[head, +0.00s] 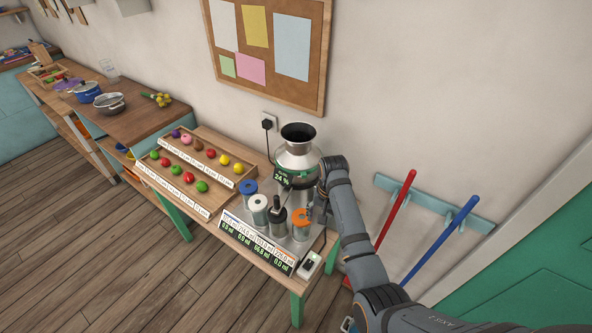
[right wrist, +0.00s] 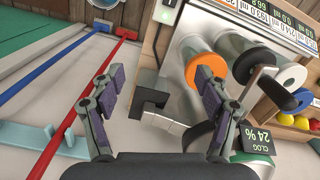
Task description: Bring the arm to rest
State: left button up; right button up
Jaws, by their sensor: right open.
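My right arm comes in from the lower right of the head view and bends at the dispenser table. Its gripper (head: 317,207) is beside the orange-lidded jar (head: 301,219) and is partly hidden by the arm. In the right wrist view my right gripper (right wrist: 160,88) has its two fingers wide apart with nothing held between them. A black angled part (right wrist: 150,100) with a pale block shows beyond the gap. The orange lid (right wrist: 205,72) is just beyond the finger on the right; I cannot tell whether they touch. My left gripper is in neither view.
A steel funnel machine (head: 297,155) with a "24 %" display stands behind several jars on the table. A tray of coloured balls (head: 190,168) is to its left. A red-handled tool (head: 396,208) and a blue-handled tool (head: 440,238) hang right. The floor (head: 120,270) at front left is clear.

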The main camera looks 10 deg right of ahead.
dwell(0.4)
jog(key=s+d+f+n+t, duration=0.25)
jog(key=s+d, duration=0.35)
jog(key=s, duration=0.4)
jog(key=s+r+n+t+h, duration=0.1)
jog(key=s+r+n, duration=0.4)
jog(key=s, duration=0.7)
jog(key=s+d+f+m+b, duration=0.1)
jog(key=f+b, duration=0.1)
jog(key=f, duration=0.9)
jog(key=s+d+f+g+b, duration=0.1)
jog(key=f+b, duration=0.2)
jog(key=f, duration=0.8)
jog(key=s+d+f+m+b, duration=0.1)
jog(key=d+f+b, duration=0.1)
jog(key=f, duration=0.9)
jog(key=s+f+g+b, duration=0.1)
jog(key=s+f+b, duration=0.4)
jog(key=s+f, duration=1.3)
notch_tip(320, 180, down, 4)
jog(key=shift+d+r+b, duration=0.2)
jog(key=shift+d+b, duration=0.15)
jog(key=shift+b, duration=0.05)
